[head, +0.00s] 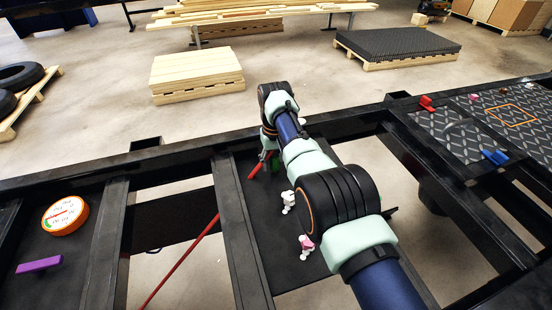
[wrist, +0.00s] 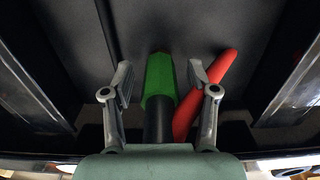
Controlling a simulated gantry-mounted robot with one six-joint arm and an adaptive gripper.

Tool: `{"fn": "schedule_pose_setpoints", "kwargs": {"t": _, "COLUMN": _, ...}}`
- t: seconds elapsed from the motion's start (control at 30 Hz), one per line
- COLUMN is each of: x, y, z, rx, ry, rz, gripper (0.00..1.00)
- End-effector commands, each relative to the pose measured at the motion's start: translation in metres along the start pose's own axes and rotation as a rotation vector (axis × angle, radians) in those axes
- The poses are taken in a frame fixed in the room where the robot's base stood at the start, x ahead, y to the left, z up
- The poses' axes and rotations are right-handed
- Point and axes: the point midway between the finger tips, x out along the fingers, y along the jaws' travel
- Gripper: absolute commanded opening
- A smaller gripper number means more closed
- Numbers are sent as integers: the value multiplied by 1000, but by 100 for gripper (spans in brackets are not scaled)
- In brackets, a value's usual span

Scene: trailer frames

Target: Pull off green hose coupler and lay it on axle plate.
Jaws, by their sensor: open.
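The green coupler (wrist: 158,82) sits on a black stub (wrist: 158,122) in the wrist view. My gripper (wrist: 160,76) is open, with one finger on each side of the coupler. A gap shows at the left finger, and the right finger is closer. In the head view a little green (head: 276,167) shows beside the arm's end, and my arm hides most of the gripper. A treadplate (head: 452,138) with an orange outlined rectangle lies at the right. No label shows which surface is the axle plate.
A red bar (wrist: 211,92) lies slanted close to the right finger. White pieces (head: 288,203) and a pink-and-white one (head: 306,243) lie on the dark plate below the arm. A red clip (head: 427,103) and blue block (head: 495,157) are on the treadplate. Open gaps separate the frame beams.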

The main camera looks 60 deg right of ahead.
Motion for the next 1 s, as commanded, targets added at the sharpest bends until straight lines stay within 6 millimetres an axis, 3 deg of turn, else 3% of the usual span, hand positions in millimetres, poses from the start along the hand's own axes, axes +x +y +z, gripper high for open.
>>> {"fn": "schedule_pose_setpoints", "kwargs": {"t": 0.67, "x": 4, "y": 0, "z": 1, "rx": 0, "ry": -4, "rz": 0, "gripper": 58}}
{"fn": "schedule_pose_setpoints", "kwargs": {"t": 1.0, "x": 5, "y": 0, "z": 1, "rx": 0, "ry": -5, "rz": 0, "gripper": 2}}
